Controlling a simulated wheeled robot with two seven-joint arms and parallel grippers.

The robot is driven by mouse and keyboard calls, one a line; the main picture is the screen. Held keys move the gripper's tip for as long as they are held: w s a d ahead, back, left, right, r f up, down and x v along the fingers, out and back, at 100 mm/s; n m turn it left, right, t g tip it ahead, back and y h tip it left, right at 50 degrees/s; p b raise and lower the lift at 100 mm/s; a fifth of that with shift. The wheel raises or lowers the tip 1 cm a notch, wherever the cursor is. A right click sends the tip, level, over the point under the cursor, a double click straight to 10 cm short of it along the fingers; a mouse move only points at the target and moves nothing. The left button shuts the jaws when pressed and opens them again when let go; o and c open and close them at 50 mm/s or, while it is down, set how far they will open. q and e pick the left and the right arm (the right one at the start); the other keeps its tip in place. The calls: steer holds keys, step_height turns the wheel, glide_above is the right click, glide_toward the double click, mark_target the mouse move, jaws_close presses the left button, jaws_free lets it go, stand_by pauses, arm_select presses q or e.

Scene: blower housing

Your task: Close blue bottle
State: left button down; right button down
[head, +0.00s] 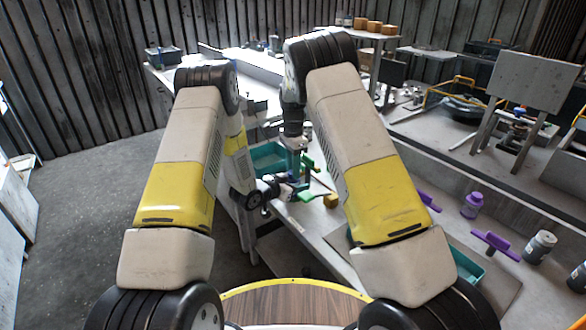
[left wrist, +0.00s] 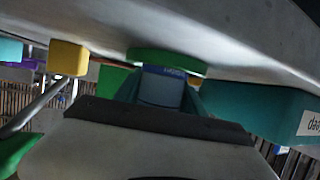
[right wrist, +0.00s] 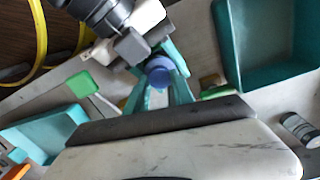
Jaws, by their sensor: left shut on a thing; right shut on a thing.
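The blue bottle (left wrist: 160,90) is between the teal fingers of my left gripper (left wrist: 158,98), which is shut on it. In the left wrist view the table is at the top, and the bottle's end is against a green disc (left wrist: 166,59). My right gripper (right wrist: 158,84) is shut on a round blue cap (right wrist: 158,66), seen end-on. In the head view my right gripper (head: 293,146) points down just above my left gripper (head: 283,189), which comes in from the side. The fingers hide whether the cap sits fully on the bottle.
A teal crate (right wrist: 223,47) stands close by, with a green-handled tool (right wrist: 83,84) and a yellow block (head: 331,201) nearby. A purple bottle (head: 472,204), a purple tool (head: 495,244) and a grey bottle (head: 540,246) are further right on the bench.

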steer(key=m, duration=0.8)
steer(key=shift+s, duration=0.1)
steer(key=m, duration=0.4)
steer(key=shift+m, duration=0.3)
steer(key=m, duration=0.5)
steer(key=shift+y, duration=0.3)
steer(key=m, duration=0.5)
steer(key=shift+a, duration=0.1)
steer(key=c, duration=1.1)
jaws_free()
steer(key=shift+s, duration=0.1)
